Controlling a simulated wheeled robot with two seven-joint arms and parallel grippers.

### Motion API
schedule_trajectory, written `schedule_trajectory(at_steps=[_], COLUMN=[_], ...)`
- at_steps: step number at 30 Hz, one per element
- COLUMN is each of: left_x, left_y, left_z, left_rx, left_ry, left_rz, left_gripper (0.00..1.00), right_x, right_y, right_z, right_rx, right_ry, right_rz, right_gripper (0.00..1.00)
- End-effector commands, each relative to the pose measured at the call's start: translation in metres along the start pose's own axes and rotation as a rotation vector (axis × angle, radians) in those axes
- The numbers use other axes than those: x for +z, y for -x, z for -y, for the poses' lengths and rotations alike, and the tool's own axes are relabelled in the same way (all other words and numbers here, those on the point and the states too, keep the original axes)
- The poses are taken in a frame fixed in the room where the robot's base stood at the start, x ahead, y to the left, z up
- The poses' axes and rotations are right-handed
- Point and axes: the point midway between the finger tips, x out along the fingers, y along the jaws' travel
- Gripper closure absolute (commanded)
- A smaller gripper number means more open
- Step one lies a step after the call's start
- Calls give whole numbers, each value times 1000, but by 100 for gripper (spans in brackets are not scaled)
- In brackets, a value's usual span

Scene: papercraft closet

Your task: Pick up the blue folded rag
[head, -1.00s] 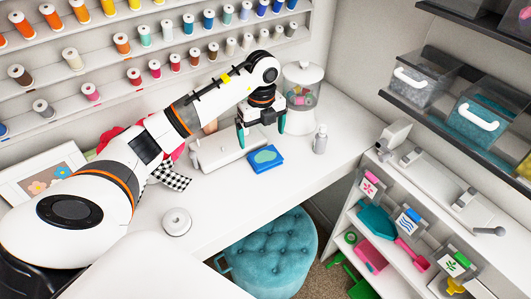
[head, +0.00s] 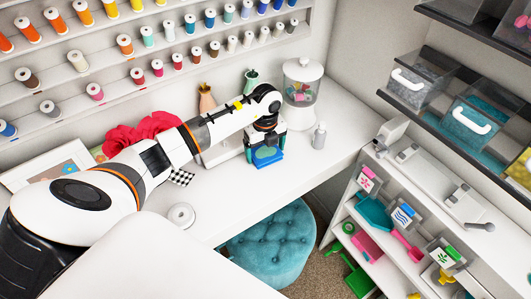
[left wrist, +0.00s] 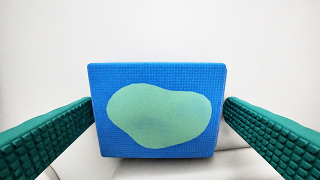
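The blue folded rag (head: 268,154), with a pale green patch, lies flat on the white table near the back. My left gripper (head: 266,150) is down over it, with dark green fingers on either side. In the left wrist view the rag (left wrist: 158,152) sits centred between the spread, ridged fingers (left wrist: 158,115). The fingertips are very close to its side edges; I cannot tell whether they touch. The gripper body hides part of the rag's far side in the head view. My right gripper is not in view.
A small grey-white bottle (head: 319,136) and a lidded glass jar (head: 302,82) stand right of the gripper. A white sewing machine (head: 221,150) and small vases stand behind and left. A white round spool (head: 181,216) lies nearer. The table's front edge is close, with a teal stool (head: 270,245) below.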

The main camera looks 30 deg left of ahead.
Motion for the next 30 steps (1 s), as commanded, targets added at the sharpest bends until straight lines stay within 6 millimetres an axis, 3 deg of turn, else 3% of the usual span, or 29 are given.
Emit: schedule_trajectory(at_steps=[1, 6, 14, 30], left_x=[0, 0, -1, 0], left_y=[0, 1, 4, 92], left_z=[0, 0, -1, -1], left_rx=[0, 0, 2, 3], left_ry=[0, 0, 0, 0], left_rz=[0, 0, -1, -1], left_gripper=[16, 40, 41, 41], right_x=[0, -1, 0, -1], right_y=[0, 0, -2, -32], right_z=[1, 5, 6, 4], right_rx=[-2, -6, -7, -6], right_ry=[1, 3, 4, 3], right_rz=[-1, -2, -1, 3], right_gripper=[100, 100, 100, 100])
